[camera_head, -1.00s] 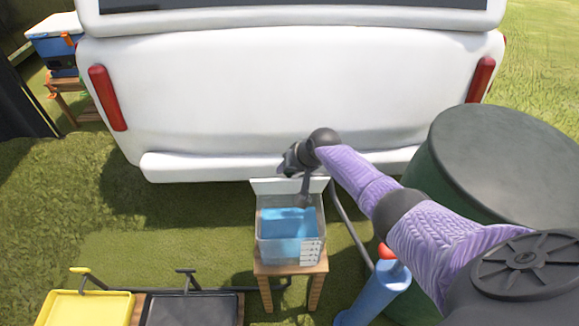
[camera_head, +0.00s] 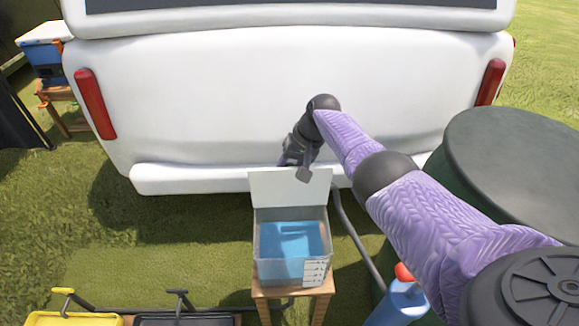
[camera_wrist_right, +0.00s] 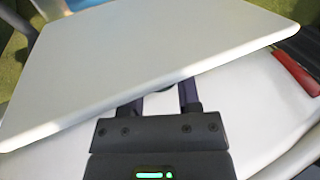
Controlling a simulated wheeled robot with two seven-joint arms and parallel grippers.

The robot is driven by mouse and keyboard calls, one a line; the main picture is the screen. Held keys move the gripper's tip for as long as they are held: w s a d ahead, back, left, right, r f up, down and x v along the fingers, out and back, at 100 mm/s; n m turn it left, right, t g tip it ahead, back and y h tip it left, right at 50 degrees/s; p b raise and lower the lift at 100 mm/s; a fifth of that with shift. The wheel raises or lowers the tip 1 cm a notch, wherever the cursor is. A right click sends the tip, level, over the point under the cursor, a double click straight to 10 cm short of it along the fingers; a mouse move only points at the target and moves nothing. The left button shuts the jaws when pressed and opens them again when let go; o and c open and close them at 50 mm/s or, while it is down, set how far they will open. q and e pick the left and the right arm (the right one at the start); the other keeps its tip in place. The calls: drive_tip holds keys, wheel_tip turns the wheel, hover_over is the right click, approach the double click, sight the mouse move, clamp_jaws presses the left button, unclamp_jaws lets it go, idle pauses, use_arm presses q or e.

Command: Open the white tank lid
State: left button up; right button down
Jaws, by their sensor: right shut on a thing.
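The white tank lid (camera_head: 280,187) stands tilted up at the back edge of the clear tank (camera_head: 262,266), which has blue water in it. The tank's top is uncovered. My right gripper (camera_head: 296,162) is at the lid's upper edge, with the truck's bumper behind it. In the right wrist view the lid (camera_wrist_right: 140,58) is a broad pale plate in front of my right gripper (camera_wrist_right: 160,95). The fingers are shut at the lid's near edge, and their tips are hidden by it. My left gripper is not in view.
The tank stands on a small wooden stand (camera_head: 292,290). A white truck (camera_head: 220,100) is close behind. A large dark green barrel (camera_head: 520,165) and a blue cylinder with a red top (camera_head: 400,302) are at right. Yellow (camera_head: 75,319) and black trays are at lower left.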

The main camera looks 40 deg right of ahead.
drive_tip(key=shift+s+f, duration=0.1)
drive_tip(key=shift+c, duration=2)
unclamp_jaws()
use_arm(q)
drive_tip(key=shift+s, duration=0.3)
use_arm(e)
drive_tip(key=shift+o, duration=0.4)
use_arm(q)
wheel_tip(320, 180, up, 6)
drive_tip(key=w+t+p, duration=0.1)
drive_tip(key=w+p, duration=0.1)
drive_tip(key=p, duration=0.4)
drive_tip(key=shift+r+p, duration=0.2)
drive_tip(key=shift+p, duration=0.1)
use_arm(e)
drive_tip(key=v, duration=1)
drive_tip(key=shift+a, duration=0.1)
